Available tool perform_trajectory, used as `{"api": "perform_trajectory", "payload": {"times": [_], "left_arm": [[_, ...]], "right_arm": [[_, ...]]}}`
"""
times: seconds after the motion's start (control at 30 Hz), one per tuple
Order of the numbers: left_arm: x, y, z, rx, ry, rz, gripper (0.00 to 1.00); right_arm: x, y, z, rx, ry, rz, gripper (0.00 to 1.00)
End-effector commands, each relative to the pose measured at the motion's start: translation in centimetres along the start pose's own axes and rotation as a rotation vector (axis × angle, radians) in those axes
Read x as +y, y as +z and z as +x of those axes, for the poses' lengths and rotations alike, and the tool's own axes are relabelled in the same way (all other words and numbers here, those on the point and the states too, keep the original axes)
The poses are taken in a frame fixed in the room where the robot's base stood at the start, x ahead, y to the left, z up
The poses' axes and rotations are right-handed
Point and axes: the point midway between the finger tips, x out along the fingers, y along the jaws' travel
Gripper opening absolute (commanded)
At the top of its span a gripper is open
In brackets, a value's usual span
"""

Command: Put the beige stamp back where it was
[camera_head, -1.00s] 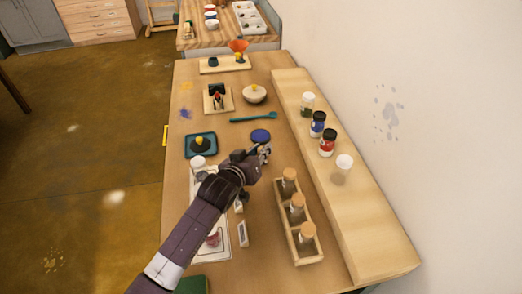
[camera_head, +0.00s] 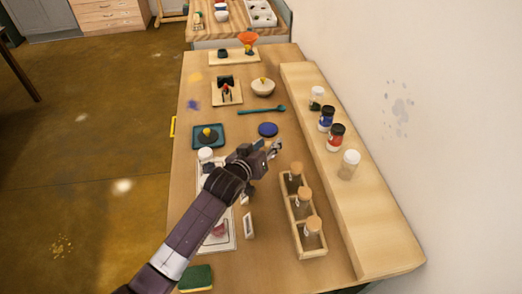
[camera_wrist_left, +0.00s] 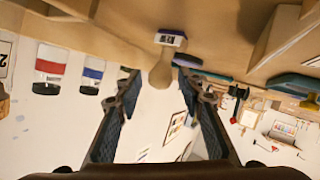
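The beige stamp (camera_wrist_left: 160,74) shows in the left wrist view, which looks upside down. It has a beige rounded handle and a base with a purple and white face (camera_wrist_left: 171,39). Its handle lies near and between the fingertips of my left gripper (camera_wrist_left: 162,90), with gaps visible on both sides. The fingers look spread apart. I cannot make out the stamp clearly there. My right gripper is not in view.
A wooden rack (camera_head: 291,232) with corked bottles stands right of my arm. A raised shelf (camera_head: 378,240) with several jars runs along the wall. A paper sheet (camera_head: 229,240) lies partly under my arm; a green sponge (camera_head: 196,279) is at the front. A teal spoon (camera_head: 262,110) lies farther back.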

Motion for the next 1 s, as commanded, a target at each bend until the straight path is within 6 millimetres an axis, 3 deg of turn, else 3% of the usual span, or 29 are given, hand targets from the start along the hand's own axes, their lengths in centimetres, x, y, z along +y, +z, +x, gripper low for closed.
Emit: {"api": "perform_trajectory", "payload": {"times": [0.6, 0.8, 1.0], "left_arm": [[-0.1, 0.2, -9.6, -0.001, -0.001, 0.000, 0.36], [-0.1, 0.1, -11.3, -0.002, -0.001, 0.000, 0.36], [-0.1, 0.1, -11.7, -0.001, -0.001, 0.000, 0.36]], "right_arm": [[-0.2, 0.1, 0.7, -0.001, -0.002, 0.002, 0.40], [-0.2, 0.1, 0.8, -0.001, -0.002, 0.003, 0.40], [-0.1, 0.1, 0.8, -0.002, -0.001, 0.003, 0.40]]}}
